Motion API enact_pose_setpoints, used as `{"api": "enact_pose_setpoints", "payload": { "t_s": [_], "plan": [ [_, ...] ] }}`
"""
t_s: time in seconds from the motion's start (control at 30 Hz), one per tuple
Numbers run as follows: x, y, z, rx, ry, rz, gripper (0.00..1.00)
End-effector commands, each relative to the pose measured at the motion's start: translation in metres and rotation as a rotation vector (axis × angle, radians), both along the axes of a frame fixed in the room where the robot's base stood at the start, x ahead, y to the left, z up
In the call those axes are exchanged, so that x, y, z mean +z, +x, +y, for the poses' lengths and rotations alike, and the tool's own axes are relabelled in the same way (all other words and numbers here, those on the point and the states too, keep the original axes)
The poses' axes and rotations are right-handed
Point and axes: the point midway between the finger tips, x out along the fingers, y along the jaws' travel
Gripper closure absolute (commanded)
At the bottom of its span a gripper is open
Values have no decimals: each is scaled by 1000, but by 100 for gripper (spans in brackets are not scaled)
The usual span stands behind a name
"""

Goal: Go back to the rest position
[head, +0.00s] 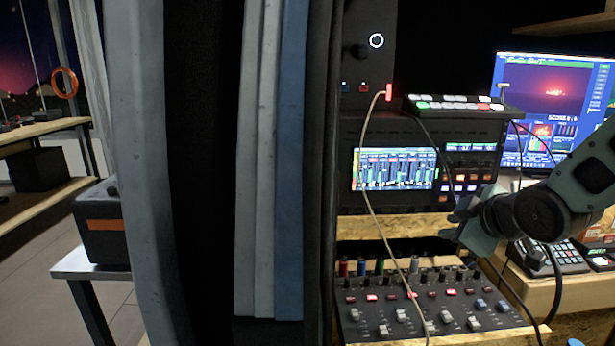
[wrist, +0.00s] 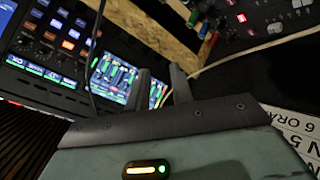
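My gripper (head: 462,215) is at the right in the head view, in front of the rack and above the back of the mixer. In the wrist view its two fingers (wrist: 160,86) stand apart with a gap between them, and I see nothing clamped there. A pale cable (head: 376,215) hangs from a red plug (head: 389,92) on the upper panel and runs down over the mixer. In the wrist view the pale cable (wrist: 240,52) passes by the right finger. I cannot tell whether it touches the finger.
The rack unit with a lit screen (head: 395,169) is just left of my gripper. The fader mixer (head: 435,308) lies below it. A button switcher (head: 462,105) and a monitor (head: 555,95) stand behind. Dark cables hang near my arm. A black box (head: 102,225) is at the left.

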Motion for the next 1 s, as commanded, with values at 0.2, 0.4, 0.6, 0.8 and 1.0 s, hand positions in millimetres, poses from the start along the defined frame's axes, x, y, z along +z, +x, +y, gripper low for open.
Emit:
{"api": "enact_pose_setpoints", "payload": {
  "t_s": [0.2, 0.4, 0.6, 0.8, 1.0],
  "plan": [
    [-3, -120, 102, -76, 142, 483, 77],
    [2, -231, 136, -185, 101, 814, 77],
    [7, -284, 139, -251, 42, 947, 77],
    [6, -288, 139, -262, 37, 961, 77],
    [6, -288, 139, -261, 37, 960, 77]
  ]
}}
